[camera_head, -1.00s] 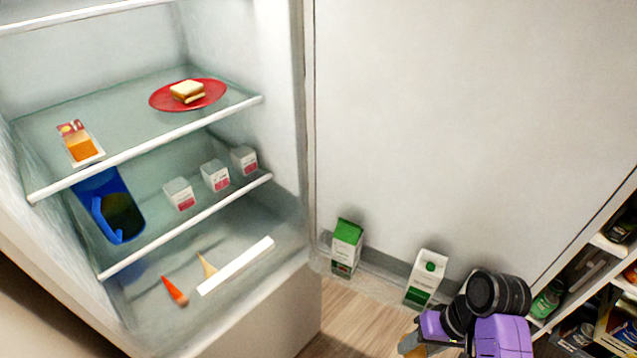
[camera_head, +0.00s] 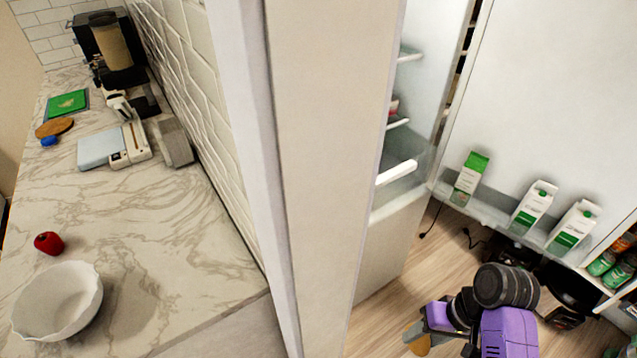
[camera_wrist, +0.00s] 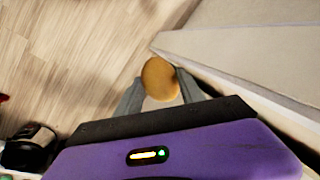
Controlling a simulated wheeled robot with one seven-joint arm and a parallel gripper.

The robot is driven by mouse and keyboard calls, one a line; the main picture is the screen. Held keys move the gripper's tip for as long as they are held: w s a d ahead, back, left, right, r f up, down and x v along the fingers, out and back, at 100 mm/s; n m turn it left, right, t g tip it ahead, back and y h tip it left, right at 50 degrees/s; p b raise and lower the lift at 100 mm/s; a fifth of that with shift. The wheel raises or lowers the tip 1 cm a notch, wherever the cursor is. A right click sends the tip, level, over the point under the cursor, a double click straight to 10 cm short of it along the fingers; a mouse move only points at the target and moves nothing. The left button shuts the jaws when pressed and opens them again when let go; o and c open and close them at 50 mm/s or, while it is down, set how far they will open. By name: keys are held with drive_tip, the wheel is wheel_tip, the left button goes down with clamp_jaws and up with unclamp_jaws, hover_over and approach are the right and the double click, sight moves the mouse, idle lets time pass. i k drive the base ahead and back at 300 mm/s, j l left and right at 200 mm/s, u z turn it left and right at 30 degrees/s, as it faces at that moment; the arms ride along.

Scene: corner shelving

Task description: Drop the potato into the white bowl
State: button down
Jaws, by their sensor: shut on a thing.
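The potato (camera_wrist: 160,79) is round and tan-yellow, held between the two grey fingers of my gripper (camera_wrist: 158,90) in the wrist view. In the head view my gripper (camera_head: 418,336) is at the lower right, above the wooden floor, and the potato (camera_head: 420,346) shows in part at its tip. The white bowl (camera_head: 60,305) has a scalloped rim and stands on the marble counter at the lower left of the head view. It looks empty. My gripper is far to the right of the bowl, with the fridge side panel between them.
The marble counter (camera_head: 190,225) also carries a red item (camera_head: 48,243) behind the bowl, a scale (camera_head: 115,148) and a coffee machine (camera_head: 105,45). The fridge side panel (camera_head: 325,150) rises beside the counter. Cartons (camera_head: 533,208) stand in the open fridge door.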

sight(81, 305)
drive_tip(key=k+j+u, duration=0.2)
drive_tip(key=u, duration=0.25)
drive_tip(key=k+j+u, duration=0.1)
drive_tip(key=j+u, duration=0.3)
